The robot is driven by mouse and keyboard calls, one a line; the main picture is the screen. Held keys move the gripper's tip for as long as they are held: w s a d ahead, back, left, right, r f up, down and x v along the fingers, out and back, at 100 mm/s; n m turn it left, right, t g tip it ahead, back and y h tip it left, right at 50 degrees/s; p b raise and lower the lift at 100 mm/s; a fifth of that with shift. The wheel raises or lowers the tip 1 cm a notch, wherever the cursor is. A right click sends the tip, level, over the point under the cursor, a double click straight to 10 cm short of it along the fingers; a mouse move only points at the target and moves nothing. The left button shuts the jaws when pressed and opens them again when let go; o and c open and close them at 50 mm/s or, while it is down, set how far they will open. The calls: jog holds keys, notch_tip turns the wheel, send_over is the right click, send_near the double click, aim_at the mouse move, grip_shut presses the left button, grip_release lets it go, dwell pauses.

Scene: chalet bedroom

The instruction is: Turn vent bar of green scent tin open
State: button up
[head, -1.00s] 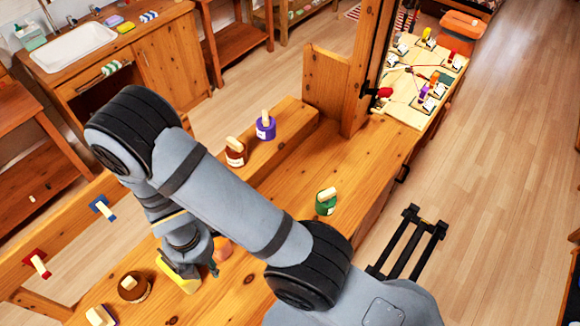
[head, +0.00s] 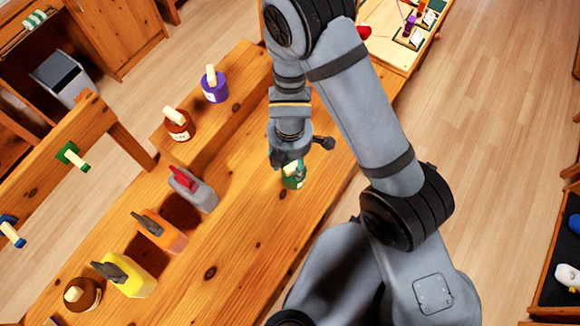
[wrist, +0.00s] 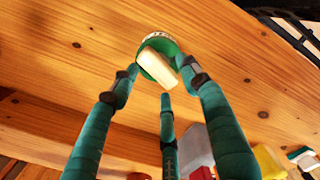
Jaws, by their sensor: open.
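The green scent tin (head: 292,182) stands on the wooden bench top, partly hidden by my gripper in the head view. In the wrist view the tin (wrist: 146,69) shows a green top with a pale cream vent bar (wrist: 160,57) across it, slanted in the picture. My gripper (head: 290,163) is right above the tin, pointing down. In the wrist view its three teal fingers (wrist: 160,80) are spread, with the bar showing between the two upper fingertips. Nothing is held. I cannot tell whether any finger touches the tin.
A purple tin (head: 215,91) and a red-brown tin (head: 179,127) stand on the raised ledge. Grey (head: 198,191), orange (head: 163,233) and yellow (head: 130,278) containers and a round brown tin (head: 84,296) stand along the bench's left. The bench top (head: 235,235) is clear around the green tin.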

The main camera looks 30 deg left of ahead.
jog(key=shift+w+f, duration=0.1)
jog(key=shift+f, duration=0.4)
jog(key=shift+d, duration=0.1)
jog(key=c, duration=0.4)
jog(key=c, duration=0.7)
grip_shut()
jog(key=m, duration=0.5)
jog(key=shift+w+m, duration=0.25)
jog(key=shift+m, duration=0.05)
jog(key=o, duration=1.1)
grip_release()
